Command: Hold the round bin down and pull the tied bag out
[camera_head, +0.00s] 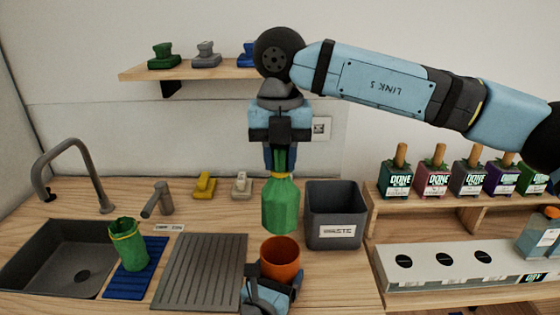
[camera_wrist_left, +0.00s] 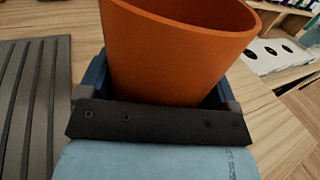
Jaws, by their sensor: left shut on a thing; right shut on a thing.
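The green tied bag (camera_head: 280,205) hangs upright above the orange round bin, its bottom just over or at the rim in the head view. My right gripper (camera_head: 280,158) is shut on the bag's gathered neck, just above its yellow tie. The orange round bin (camera_head: 281,256) stands on the wooden counter and fills much of the left wrist view (camera_wrist_left: 180,55). My left gripper (camera_head: 268,290) is shut on the bin from the near side, its fingers on either side of the bin. The inside of the bin is mostly hidden.
A grey square bin labelled WASTE (camera_head: 335,217) stands right of the bag. A shelf (camera_head: 190,70) is behind; a white holed rack (camera_head: 450,262) is at right.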

